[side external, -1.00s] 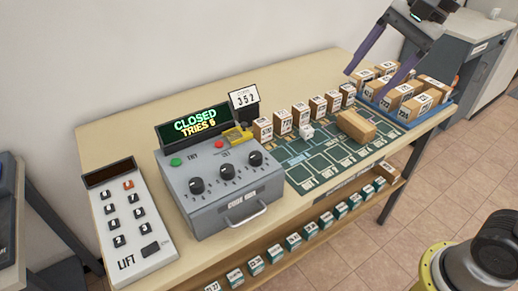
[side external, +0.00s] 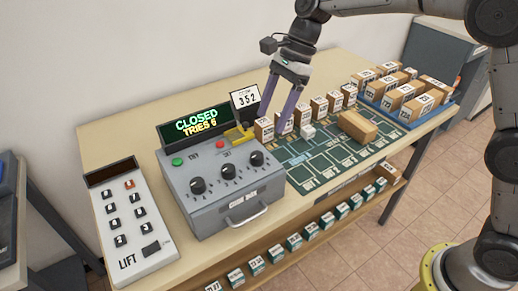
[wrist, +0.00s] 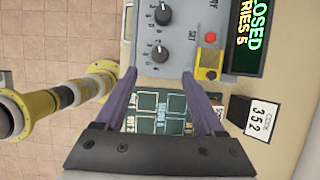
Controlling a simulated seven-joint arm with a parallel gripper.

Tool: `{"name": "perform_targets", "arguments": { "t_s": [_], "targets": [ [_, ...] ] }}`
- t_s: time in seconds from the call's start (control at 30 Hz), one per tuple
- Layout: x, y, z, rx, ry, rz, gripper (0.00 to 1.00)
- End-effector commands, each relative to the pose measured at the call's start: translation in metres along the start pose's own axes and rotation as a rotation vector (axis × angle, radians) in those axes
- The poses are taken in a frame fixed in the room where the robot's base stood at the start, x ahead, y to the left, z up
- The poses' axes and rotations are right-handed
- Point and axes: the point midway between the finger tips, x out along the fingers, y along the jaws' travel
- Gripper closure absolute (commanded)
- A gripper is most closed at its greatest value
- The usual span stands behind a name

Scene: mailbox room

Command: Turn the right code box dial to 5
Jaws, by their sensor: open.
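The grey code box (side external: 225,195) stands on the table with three black dials in a row. Its right dial (side external: 257,158) is nearest the green mat; the setting it points to is too small to read. The right dial also shows in the wrist view (wrist: 158,50), just ahead of my fingertips. My gripper (side external: 275,129) is open and empty. It points down, above and just behind and right of the right dial, with its purple fingers apart and not visibly touching it. The display (side external: 194,124) reads CLOSED with a tries count. A card (wrist: 263,121) reads CODE 352.
A yellow lever or latch (side external: 238,134) sits behind the right dial, beside a red button. Small boxes (side external: 301,112) line the back of the green mat (side external: 305,175). A brown parcel (side external: 357,127) lies on the mat. A keypad labelled LIFT (side external: 125,225) lies left.

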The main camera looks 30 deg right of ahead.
Motion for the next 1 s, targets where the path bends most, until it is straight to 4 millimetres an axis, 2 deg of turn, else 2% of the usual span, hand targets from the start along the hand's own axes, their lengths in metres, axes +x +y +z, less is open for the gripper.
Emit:
{"name": "perform_targets", "arguments": {
  "t_s": [0.2,0.5,0.7,0.93,0.97,1.0],
  "targets": [
    [0.045,0.002,0.000,0.000,0.001,0.006,0.29],
    [0.088,0.001,0.000,-0.001,0.001,0.002,0.29],
    [0.098,0.000,0.000,0.000,0.001,0.000,0.29],
    [0.098,0.000,0.000,0.000,0.000,0.000,0.29],
    [0.098,0.000,0.000,0.000,0.000,0.000,0.31],
    [0.098,0.000,0.000,0.000,0.000,0.000,0.38]
  ]
}}
